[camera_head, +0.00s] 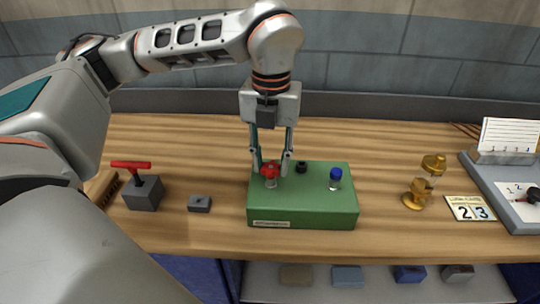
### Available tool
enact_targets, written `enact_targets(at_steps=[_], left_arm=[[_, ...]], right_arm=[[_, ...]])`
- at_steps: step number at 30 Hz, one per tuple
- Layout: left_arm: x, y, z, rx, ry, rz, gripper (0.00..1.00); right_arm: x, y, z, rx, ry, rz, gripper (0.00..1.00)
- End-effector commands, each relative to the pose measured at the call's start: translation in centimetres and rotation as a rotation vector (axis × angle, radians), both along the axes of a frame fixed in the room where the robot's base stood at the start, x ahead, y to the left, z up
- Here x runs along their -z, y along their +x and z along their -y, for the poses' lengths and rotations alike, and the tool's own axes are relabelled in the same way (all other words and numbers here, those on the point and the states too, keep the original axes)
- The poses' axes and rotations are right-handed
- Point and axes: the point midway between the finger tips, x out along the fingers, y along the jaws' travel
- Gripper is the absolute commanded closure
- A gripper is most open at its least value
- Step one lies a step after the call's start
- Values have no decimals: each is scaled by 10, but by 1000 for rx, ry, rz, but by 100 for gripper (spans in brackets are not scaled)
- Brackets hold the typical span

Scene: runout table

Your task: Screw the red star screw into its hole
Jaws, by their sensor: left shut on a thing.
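The red star screw (270,171) stands upright at the left back part of the top of a green box (300,208). My left gripper (271,163) points straight down over the box, with its fingers around the screw's red head. It is shut on the screw. Whether the screw's lower end sits in a hole is hard to tell at this size. A black knob (301,167) and a blue-capped screw (335,179) also stand on the box, to the right of the red one. My right gripper is not in view.
A grey block with a red T-handle (143,191) and a small grey block (199,204) stand left of the box. A brass piece (419,185), a number card (470,208) and a grey tray (509,221) are to the right. A wall closes off the back.

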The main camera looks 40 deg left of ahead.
Motion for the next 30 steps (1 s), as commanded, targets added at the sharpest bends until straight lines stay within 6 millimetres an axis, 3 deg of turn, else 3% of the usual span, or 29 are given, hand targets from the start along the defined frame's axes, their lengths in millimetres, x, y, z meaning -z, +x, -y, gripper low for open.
enact_targets(at_steps=[9,19,30], left_arm=[[0,0,0,26,1,-1,98],[-1,-1,0,375,0,-3,98],[1,-1,0,416,0,-3,98]], right_arm=[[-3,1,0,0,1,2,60],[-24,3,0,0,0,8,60],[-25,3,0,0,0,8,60]])
